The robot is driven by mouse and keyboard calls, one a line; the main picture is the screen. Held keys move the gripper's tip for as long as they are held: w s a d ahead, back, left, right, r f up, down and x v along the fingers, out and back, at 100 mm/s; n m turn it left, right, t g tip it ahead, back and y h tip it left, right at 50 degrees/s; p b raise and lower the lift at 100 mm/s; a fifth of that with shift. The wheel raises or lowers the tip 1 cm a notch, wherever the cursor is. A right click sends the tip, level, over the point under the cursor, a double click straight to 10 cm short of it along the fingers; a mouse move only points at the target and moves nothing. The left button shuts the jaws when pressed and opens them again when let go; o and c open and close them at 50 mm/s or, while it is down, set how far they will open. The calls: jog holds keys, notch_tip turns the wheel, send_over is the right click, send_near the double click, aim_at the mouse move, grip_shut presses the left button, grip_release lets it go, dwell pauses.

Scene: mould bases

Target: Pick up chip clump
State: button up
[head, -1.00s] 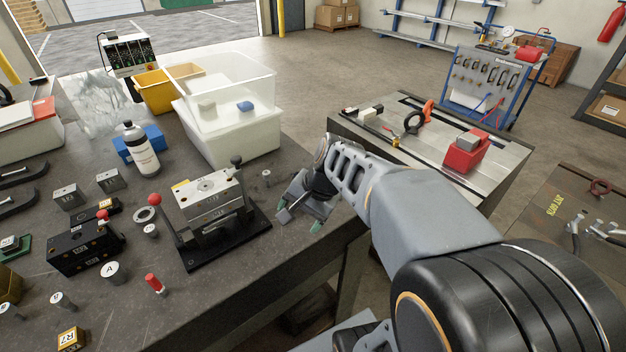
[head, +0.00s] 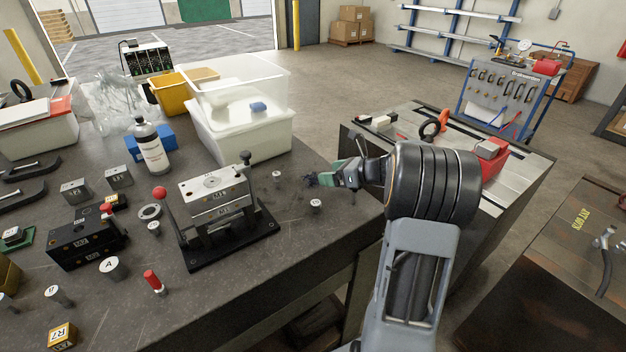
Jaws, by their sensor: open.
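A small dark, bluish, spiky clump (head: 312,179), which looks like the chip clump, shows at the tip of my gripper in the head view, over the right part of the dark bench top. My gripper (head: 338,176) reaches in from the right, low over the bench edge, with its green-tipped fingers pointing left toward the clump. The jaws are open. The fingers partly overlap the clump's right side, and I cannot tell whether they touch it or stand around it.
A small metal pin (head: 316,205) stands just in front of my gripper, and another (head: 276,176) is to its left. The steel mould (head: 215,200) on its black base, with a red-knobbed lever, stands further left.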

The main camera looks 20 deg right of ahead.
aim_at(314, 172)
jog(key=shift+x, duration=3.25)
jog(key=shift+c, duration=0.4)
jog(key=c, duration=0.9)
